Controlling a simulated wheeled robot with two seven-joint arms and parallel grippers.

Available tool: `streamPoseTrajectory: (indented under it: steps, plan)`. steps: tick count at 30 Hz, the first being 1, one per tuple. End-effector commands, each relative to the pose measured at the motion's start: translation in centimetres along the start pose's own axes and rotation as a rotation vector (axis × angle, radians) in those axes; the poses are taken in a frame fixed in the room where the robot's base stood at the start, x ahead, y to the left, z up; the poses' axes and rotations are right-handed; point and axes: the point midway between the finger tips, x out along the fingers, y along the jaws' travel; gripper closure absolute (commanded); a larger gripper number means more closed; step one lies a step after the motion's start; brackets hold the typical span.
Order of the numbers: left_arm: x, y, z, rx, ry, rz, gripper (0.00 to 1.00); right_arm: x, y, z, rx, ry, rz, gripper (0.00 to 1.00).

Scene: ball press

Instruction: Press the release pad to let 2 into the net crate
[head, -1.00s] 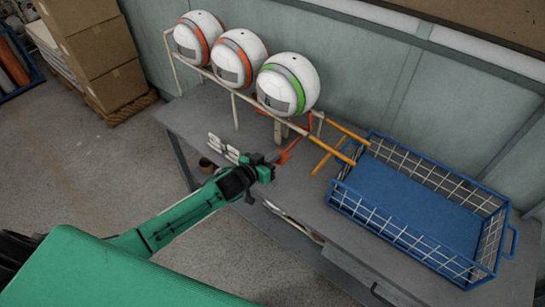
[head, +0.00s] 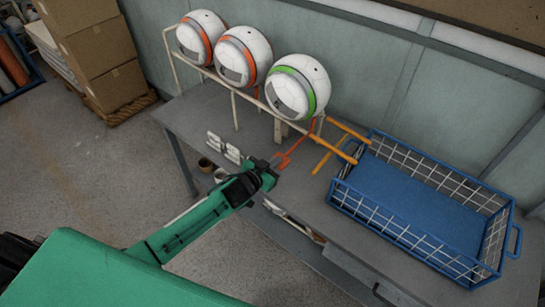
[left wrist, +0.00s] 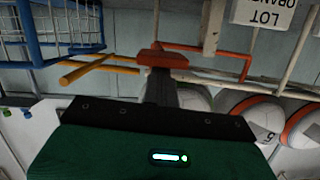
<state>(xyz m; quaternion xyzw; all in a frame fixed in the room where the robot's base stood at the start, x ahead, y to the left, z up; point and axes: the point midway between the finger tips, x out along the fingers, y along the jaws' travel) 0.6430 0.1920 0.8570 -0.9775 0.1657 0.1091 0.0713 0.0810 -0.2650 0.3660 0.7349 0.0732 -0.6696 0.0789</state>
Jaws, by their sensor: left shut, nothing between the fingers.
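Three white balls sit in a row on the rack: one with a green band (head: 297,87) at the right end, one with an orange band (head: 243,56) in the middle, and another orange-banded one (head: 200,37) at the left. The red release pad (head: 284,160) is on a red lever below the rack's right end; it also shows in the left wrist view (left wrist: 163,58). My left gripper (head: 273,164) is shut and empty, its fingertips at the pad; contact is hard to tell. The blue net crate (head: 411,247) is empty. My right gripper is not in view.
Orange rails (head: 335,145) lead from the rack's right end to the crate.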

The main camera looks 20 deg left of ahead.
Motion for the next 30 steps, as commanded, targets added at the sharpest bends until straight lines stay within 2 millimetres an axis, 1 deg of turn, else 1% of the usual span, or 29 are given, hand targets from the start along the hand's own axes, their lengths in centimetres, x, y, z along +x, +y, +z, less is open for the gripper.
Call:
streamPoseTrajectory:
  steps: [1, 12, 21, 30]
  plan:
    - [0.1, 0.3, 1.0, 0.02, -0.008, -0.005, 1.0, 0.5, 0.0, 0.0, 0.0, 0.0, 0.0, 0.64]
    - [0.5, 0.5, 2.9, 0.179, -0.009, -0.045, 1.0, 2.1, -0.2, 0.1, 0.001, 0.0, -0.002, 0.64]
    - [0.7, 0.4, 3.7, 0.254, -0.009, -0.063, 1.0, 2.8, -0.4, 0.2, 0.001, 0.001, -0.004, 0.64]
    - [0.8, 0.3, 4.0, 0.279, -0.01, -0.069, 1.0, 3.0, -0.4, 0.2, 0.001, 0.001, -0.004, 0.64]
